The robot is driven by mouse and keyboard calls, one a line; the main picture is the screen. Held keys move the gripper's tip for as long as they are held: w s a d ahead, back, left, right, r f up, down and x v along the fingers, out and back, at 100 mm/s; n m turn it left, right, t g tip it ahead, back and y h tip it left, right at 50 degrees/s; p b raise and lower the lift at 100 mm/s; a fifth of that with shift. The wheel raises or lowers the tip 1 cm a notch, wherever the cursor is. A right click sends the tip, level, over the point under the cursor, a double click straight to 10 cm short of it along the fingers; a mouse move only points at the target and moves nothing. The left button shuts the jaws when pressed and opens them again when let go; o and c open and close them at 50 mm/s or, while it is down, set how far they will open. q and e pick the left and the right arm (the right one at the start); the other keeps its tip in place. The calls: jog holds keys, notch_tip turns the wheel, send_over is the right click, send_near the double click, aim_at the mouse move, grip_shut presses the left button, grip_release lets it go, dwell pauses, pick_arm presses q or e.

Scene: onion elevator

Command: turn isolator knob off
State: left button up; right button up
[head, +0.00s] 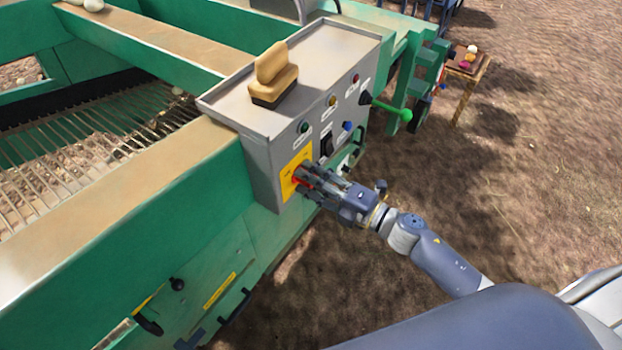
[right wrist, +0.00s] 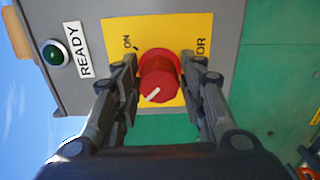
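The red isolator knob (right wrist: 158,78) sits on a yellow plate (right wrist: 185,30) in the right wrist view, with the word ON at its upper left. A white mark on the knob points to the lower left in that view. In the head view the knob (head: 298,181) is partly hidden by my right gripper (head: 305,180). My right gripper (right wrist: 161,70) is open, with one finger on each side of the knob and a narrow gap visible at both sides. My left gripper is in neither view.
The grey control box (head: 262,165) carries several small buttons and a green-knobbed lever (head: 404,113). A wooden-handled brush (head: 274,78) rests on top. The green machine frame (head: 190,210) extends left. Bare soil lies right.

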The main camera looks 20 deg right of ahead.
dwell(0.3)
jog(key=v, duration=1.2)
dwell(0.3)
